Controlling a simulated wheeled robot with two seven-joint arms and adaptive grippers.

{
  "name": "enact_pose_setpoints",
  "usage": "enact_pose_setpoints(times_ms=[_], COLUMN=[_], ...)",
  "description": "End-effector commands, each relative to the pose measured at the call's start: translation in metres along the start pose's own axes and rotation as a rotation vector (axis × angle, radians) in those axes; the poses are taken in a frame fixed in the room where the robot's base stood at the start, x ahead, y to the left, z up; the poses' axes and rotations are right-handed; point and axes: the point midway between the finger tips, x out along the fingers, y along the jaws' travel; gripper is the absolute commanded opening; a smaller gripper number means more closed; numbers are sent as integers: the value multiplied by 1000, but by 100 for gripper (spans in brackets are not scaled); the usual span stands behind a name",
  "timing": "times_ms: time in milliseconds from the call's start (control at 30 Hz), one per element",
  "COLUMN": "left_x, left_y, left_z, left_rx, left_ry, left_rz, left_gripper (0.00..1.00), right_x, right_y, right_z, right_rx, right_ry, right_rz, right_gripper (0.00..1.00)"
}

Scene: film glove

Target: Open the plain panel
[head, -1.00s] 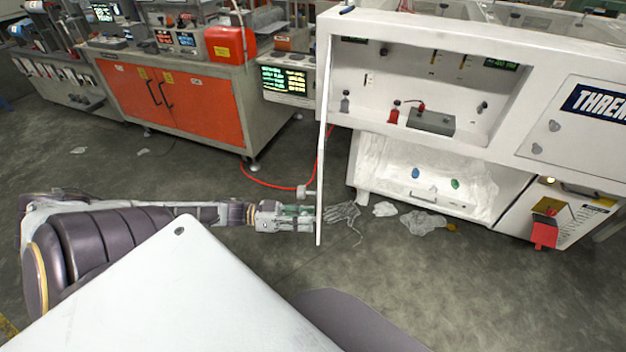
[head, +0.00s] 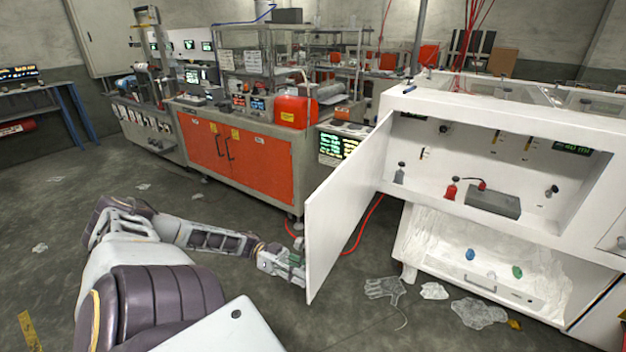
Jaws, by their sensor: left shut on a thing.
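The plain panel (head: 343,215) is a white door hinged at the left side of the white cabinet (head: 395,104). My right gripper is not in view.
A clear glove (head: 383,287) and crumpled film (head: 478,312) lie on the floor below the cabinet. A lower tray (head: 490,283) holds blue and green pieces. An orange-doored bench (head: 262,170) stands behind the panel, with a red hose on the floor.

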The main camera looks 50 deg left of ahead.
Motion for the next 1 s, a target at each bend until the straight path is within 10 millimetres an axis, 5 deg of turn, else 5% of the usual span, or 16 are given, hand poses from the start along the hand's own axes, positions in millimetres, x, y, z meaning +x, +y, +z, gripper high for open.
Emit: enact_pose_setpoints(times_ms=[333,867,900,1000], left_x=[-27,-32,-32,-32], left_y=[-4,-4,-4,-4], left_z=[-2,-2,-2,-2], left_rx=[4,2,2,2], left_ry=[-10,-12,-12,-13], left_rz=[39,46,46,46], left_gripper=[0,0,35,48], right_x=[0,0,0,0], right_y=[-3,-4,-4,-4], right_z=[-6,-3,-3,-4], right_rx=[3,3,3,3], right_ry=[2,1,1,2], right_rz=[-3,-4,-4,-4], right_gripper=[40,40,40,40])
